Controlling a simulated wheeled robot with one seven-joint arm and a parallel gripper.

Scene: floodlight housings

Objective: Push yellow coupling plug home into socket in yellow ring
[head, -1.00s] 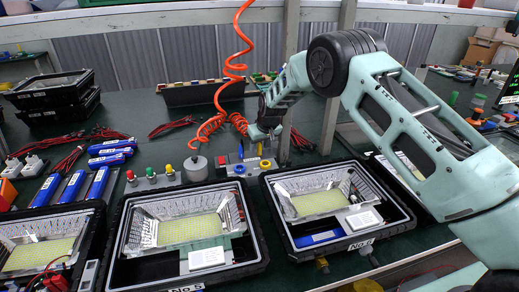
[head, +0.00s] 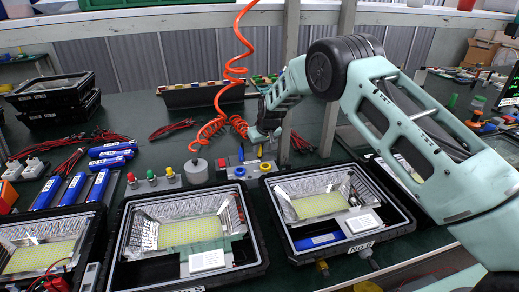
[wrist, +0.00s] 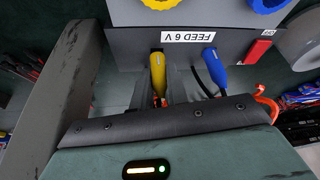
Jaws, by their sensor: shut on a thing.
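The yellow coupling plug (wrist: 157,75) shows in the wrist view as a yellow handle with orange-red wires at its near end, its far end close to a small dark slot in the grey panel (wrist: 125,15). The yellow ring (wrist: 162,4) lies further up the panel, with a visible gap from the plug. In the head view the yellow ring (head: 265,167) is just in front of the yellow plug (head: 260,151).
A blue plug (wrist: 214,70) stands right beside the yellow one, with a blue ring (wrist: 268,4) nearby. A "FEED 6 V" label (wrist: 195,37) and a red part (wrist: 258,51) are on the panel. Open floodlight housings (head: 265,262) stand in front; an orange coiled hose (head: 233,75) hangs behind.

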